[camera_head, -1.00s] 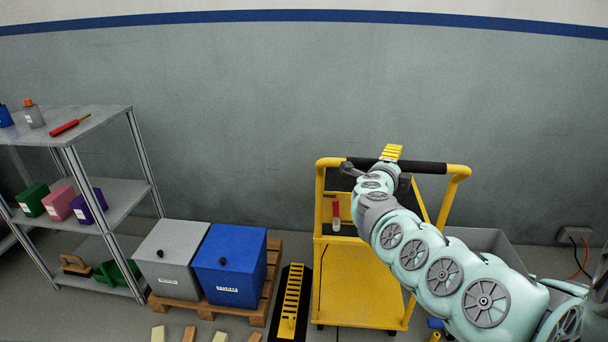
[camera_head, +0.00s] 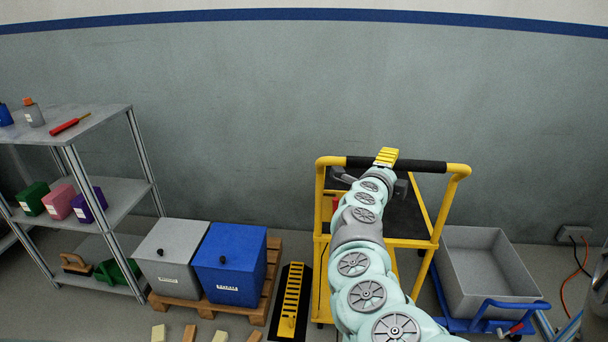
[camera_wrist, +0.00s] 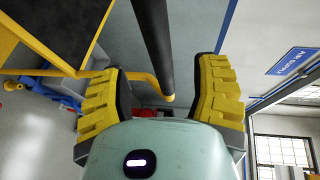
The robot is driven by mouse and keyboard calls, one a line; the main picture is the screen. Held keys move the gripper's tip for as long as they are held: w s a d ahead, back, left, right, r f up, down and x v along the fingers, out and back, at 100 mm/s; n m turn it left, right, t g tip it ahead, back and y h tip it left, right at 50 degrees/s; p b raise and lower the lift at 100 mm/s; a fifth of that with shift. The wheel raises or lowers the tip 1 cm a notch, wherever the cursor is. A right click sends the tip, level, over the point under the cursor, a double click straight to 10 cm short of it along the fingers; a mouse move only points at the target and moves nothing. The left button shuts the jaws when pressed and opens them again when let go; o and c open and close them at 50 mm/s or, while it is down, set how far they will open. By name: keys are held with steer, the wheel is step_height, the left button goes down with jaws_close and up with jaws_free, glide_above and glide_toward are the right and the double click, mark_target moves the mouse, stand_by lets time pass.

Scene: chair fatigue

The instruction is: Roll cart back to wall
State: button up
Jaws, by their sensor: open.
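The yellow cart (camera_head: 449,205) stands near the wall, its push handle along the far side. The handle's black grip (camera_head: 420,167) runs left to right. My gripper (camera_head: 386,157) is at the middle of that grip, with a yellow finger showing above it. In the wrist view my gripper (camera_wrist: 157,95) is open, and the black bar (camera_wrist: 153,45) runs between the two yellow fingers without touching either. How deep the bar lies between them is hard to tell. My arm hides much of the cart's deck and front.
A grey bin on a blue wheeled base (camera_head: 487,270) stands right of the cart. A yellow-black ramp strip (camera_head: 290,300), a wooden pallet (camera_head: 272,270) with grey and blue boxes, and a grey shelf (camera_head: 118,200) are left. The grey wall (camera_head: 250,120) is behind. Cables (camera_head: 572,275) lie at right.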

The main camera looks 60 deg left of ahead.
steer(key=shift+v, duration=2.7)
